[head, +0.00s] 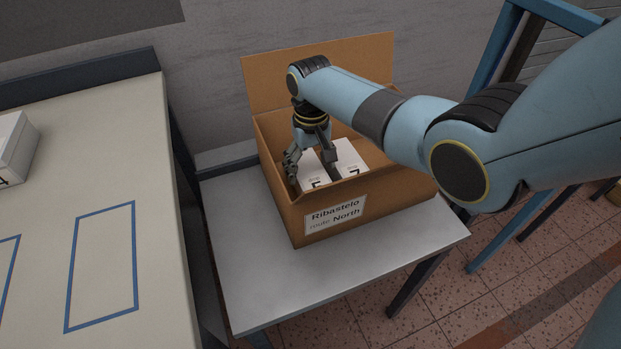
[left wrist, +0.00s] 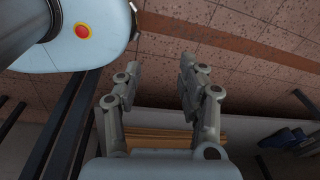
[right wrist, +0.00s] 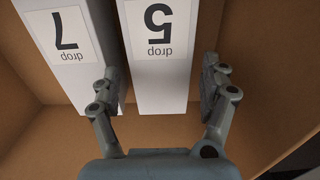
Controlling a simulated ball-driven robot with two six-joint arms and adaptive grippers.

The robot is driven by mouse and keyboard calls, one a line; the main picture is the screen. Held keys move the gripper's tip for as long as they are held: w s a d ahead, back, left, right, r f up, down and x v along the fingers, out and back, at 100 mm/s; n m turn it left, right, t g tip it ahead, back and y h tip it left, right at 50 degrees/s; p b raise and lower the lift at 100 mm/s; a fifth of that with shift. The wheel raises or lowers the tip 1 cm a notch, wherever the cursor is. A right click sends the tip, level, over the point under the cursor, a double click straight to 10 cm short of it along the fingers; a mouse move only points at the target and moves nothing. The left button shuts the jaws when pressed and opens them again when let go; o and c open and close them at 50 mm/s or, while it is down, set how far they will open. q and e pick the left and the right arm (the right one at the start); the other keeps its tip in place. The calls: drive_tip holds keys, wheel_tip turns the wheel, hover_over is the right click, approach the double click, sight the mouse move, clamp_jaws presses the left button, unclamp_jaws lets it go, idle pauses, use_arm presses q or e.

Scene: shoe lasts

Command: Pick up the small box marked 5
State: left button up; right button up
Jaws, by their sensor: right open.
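The small white box marked 5 (right wrist: 158,55) stands in the cardboard carton, its number upside down in the right wrist view. In the head view it is the left one of two white boxes (head: 312,178). My right gripper (right wrist: 158,78) is open, with one finger on each side of this box. Its left finger in that view is at the gap beside the box marked 7 (right wrist: 75,50). In the head view the right gripper (head: 312,162) reaches down into the carton. My left gripper (left wrist: 160,70) is open and empty, seen only in the left wrist view.
The open carton (head: 285,212), labelled Ribastelo route North, stands on a small grey table (head: 250,285), its rear flap up. At left, a pale table (head: 110,200) has blue outlined rectangles and another white box (head: 14,150). A blue frame stands at right.

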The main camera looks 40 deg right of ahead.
sight(311, 173)
wheel_tip(311, 173, down, 4)
drive_tip(key=shift+r+b, duration=0.2)
drive_tip(key=shift+b, duration=0.25)
drive_tip(key=shift+c, duration=1.5)
use_arm(q)
drive_tip(key=shift+w+d+f, duration=0.2)
drive_tip(key=shift+w+f, duration=0.15)
drive_tip(key=shift+f, duration=0.25)
use_arm(e)
drive_tip(key=c, duration=0.8)
